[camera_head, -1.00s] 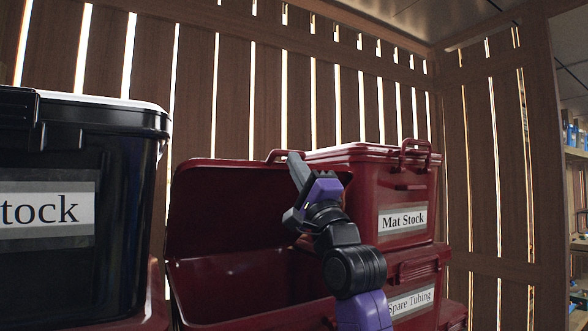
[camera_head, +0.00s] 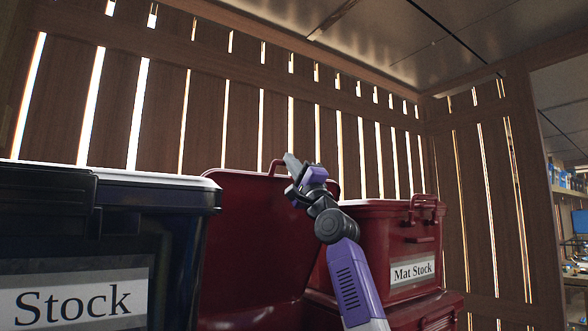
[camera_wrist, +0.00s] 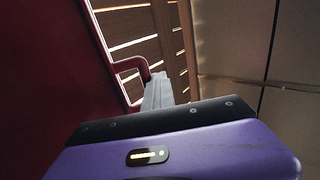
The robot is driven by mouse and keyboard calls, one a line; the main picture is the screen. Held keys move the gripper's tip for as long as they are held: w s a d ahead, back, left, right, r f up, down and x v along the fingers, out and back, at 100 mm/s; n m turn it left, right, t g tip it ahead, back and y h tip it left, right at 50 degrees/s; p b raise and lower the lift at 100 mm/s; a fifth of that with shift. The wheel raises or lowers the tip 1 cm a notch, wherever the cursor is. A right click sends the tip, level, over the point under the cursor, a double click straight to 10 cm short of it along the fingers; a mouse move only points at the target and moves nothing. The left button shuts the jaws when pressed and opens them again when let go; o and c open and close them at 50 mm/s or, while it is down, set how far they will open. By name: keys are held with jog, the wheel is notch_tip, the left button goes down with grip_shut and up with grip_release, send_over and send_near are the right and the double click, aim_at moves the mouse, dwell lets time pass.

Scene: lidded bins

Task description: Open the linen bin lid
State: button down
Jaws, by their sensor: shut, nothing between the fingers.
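A dark red bin stands in the middle with its lid (camera_head: 245,225) raised, standing up roughly vertical in the head view. The front of this bin is out of view, so I cannot read a label naming it linen. The lid's loop handle (camera_head: 278,166) sticks up at its top edge. My gripper (camera_head: 291,160) is shut and empty, right at the lid's top edge next to the handle. In the wrist view the shut fingers (camera_wrist: 158,92) point along the lid's edge beside the handle (camera_wrist: 128,66); whether they touch cannot be told.
A black bin with a white-rimmed lid (camera_head: 100,235) and a label reading "Stock" fills the left. A closed red bin labelled "Mat Stock" (camera_head: 385,235) stands to the right on another red bin (camera_head: 440,305). A slatted wooden wall (camera_head: 250,110) is behind. Shelves stand far right.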

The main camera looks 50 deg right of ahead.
jog(key=shift+w+d+r, duration=0.15)
jog(key=shift+w+r, duration=0.05)
jog(key=shift+w, duration=0.3)
jog(key=shift+w+d+r, duration=0.1)
jog(key=shift+w+r, duration=0.1)
jog(key=shift+w, duration=0.45)
jog(key=shift+f, duration=0.15)
